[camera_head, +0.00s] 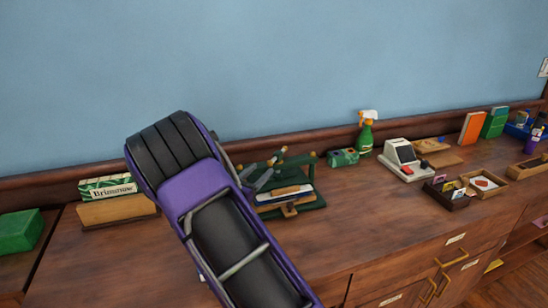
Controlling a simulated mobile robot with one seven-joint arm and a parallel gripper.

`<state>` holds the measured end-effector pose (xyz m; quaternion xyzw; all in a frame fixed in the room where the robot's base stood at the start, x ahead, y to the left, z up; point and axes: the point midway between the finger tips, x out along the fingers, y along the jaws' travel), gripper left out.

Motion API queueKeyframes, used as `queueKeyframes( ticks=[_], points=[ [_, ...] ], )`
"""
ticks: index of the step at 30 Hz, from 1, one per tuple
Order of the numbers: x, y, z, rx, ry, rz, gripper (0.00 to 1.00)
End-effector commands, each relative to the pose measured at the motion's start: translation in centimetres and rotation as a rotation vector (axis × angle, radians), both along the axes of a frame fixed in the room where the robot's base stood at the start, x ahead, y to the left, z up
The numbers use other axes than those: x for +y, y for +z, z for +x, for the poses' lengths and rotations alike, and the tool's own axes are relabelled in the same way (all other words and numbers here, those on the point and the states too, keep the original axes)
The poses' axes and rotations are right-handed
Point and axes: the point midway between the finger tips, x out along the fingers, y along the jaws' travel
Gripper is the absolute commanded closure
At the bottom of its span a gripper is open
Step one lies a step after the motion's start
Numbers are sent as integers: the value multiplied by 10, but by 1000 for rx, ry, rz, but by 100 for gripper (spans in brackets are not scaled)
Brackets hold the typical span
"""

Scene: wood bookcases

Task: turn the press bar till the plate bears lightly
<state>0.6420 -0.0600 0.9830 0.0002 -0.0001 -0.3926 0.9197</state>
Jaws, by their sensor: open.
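A small green press (317,172) stands on the wooden counter against the back wall, just right of my arm. Its press bar (277,158), with pale wooden ends, shows at the top. Pale, dark and wooden layers lie low in the press, above its green base; I cannot tell the plate apart or whether it bears on them. My gripper (257,178) shows as grey fingers beside the press's left side, open, close below the bar. I cannot tell whether it touches the bar. My purple and black arm hides the press's left part and much of the gripper.
A boxed card holder (108,188) and a green box (20,230) stand left. Right are a green pack (343,157), a spray bottle (366,133), a white machine (405,158) and small wooden trays (448,200). The counter front right of my arm is clear.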

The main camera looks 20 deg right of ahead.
Motion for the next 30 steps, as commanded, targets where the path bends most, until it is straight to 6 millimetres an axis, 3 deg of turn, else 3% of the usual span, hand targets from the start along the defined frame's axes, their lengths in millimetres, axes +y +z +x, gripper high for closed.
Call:
queueKeyframes(
  ticks=[6,13,27,28,30],
  points=[
    [-37,0,34,-1,-3,-1,43],
    [-64,0,61,-1,-1,-1,43],
    [-75,0,72,0,0,0,43],
    [-75,0,72,0,0,0,44],
    [-75,0,72,0,0,0,57]
  ],
)
